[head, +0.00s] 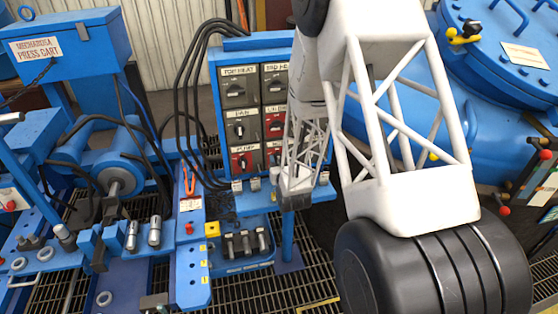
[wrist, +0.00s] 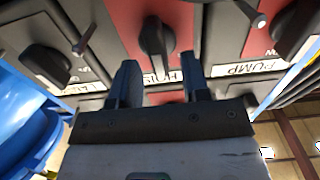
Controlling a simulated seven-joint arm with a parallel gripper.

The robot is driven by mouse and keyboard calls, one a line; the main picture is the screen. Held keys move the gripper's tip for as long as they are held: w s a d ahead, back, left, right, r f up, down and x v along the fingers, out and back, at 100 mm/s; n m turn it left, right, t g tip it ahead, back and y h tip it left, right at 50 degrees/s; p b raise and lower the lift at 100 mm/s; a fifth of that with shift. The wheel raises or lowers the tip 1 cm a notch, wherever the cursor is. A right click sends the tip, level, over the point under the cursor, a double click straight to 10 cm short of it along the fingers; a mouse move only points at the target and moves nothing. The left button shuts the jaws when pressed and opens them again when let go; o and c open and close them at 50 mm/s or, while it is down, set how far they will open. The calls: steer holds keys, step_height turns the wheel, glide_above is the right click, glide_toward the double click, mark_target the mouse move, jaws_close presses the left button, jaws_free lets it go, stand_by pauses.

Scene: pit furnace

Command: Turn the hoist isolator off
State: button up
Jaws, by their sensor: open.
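The hoist isolator (wrist: 157,40) is a black rotary knob on a red plate, with its handle close to vertical in the wrist view. Its label is partly visible between my fingers and reads as HOIST. My gripper (wrist: 160,68) is open, with its two dark fingers spread on either side of the label. The knob lies just beyond the fingertips, roughly centred between them, and nothing is held. I cannot tell whether either finger touches the panel. In the head view my arm covers the right part of the switch panel (head: 240,121), and my fingers are not clearly visible.
The pump isolator (wrist: 292,30) is a neighbouring black knob on red at the right in the wrist view. Another knob (wrist: 45,62) on grey is at the left. Black cables (head: 190,90) hang left of the panel. A blue furnace vessel (head: 505,120) stands at the right.

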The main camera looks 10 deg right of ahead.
steer(key=shift+w, duration=0.3)
jaws_close()
